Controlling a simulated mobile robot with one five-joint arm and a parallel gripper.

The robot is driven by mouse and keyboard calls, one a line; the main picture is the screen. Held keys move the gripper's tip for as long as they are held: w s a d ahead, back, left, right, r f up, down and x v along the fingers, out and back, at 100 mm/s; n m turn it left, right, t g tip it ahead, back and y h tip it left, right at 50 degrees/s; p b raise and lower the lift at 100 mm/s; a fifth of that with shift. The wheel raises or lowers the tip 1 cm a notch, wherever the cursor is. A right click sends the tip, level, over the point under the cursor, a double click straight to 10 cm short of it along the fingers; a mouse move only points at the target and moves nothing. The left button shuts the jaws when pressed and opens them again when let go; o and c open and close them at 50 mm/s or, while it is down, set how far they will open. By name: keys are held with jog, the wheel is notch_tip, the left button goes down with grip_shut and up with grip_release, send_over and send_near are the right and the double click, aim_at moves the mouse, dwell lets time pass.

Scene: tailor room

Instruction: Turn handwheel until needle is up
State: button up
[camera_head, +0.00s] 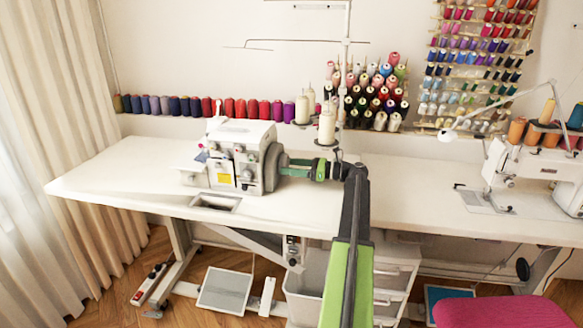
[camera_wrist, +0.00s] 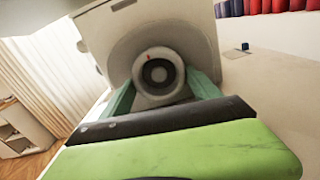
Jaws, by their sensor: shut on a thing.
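A white overlock sewing machine (camera_head: 238,158) stands on the white table, left of the middle in the head view. Its handwheel (camera_wrist: 158,74) shows in the wrist view as a pale round knob with a dark centre and a small red mark near its top. My gripper (camera_head: 283,166) reaches the machine's right side from the right. In the wrist view its two green fingers lie on either side of the handwheel, shut on it. In the head view the gripper hides most of the handwheel. The needle is too small to make out.
The white table (camera_head: 120,178) is mostly clear left of the machine. Thread cones (camera_head: 327,125) stand behind my arm. A second sewing machine (camera_head: 535,170) is at the right. A pink stool (camera_head: 500,312) and a white drawer unit (camera_head: 395,280) are in front and below.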

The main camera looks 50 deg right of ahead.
dwell(0.4)
jog(key=o, duration=1.4)
jog(key=shift+c, duration=0.2)
jog(key=v, duration=1.7)
jog(key=shift+s+d, duration=0.1)
jog(key=shift+s, duration=0.1)
